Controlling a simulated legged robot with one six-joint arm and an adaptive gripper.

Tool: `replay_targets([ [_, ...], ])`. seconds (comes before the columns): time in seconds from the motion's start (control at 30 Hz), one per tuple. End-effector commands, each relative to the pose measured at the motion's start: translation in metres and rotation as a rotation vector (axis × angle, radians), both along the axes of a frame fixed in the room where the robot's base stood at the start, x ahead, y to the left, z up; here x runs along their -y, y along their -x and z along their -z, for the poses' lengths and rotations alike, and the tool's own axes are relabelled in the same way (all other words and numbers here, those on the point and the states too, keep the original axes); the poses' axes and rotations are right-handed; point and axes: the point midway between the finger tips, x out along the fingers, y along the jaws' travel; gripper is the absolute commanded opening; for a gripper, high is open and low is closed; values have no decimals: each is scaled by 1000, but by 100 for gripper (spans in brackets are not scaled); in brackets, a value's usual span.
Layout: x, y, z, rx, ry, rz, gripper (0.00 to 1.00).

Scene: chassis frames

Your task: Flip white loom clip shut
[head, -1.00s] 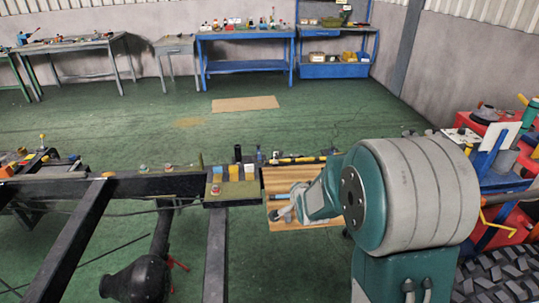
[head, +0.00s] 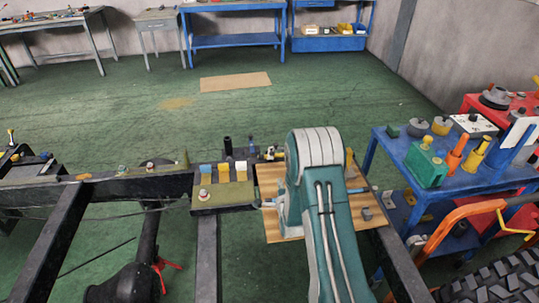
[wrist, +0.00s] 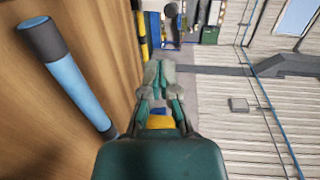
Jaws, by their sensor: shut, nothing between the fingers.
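A small white block (head: 241,170), likely the white loom clip, stands upright at the right end of a row on a green-topped plate (head: 224,196). A yellow block (head: 224,172) and a blue block (head: 206,170) stand to its left. I cannot tell the position of any clip flap. The white block cannot be made out there.
The wooden board (head: 285,232) lies right of the plate. A blue cylinder with dark ends (wrist: 75,85) is close on my gripper's left in the wrist view. Dark chassis rails (head: 52,240) run left and forward. A blue cart (head: 440,165) with tools stands at right.

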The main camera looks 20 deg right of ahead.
Motion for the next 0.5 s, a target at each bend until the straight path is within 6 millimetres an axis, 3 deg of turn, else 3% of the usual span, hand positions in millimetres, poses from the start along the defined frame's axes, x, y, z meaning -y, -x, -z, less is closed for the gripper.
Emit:
replay_targets([
  [0.33,1,-1,1,2,-2,0,0],
  [0.5,3,-17,3,3,-1,0,0],
])
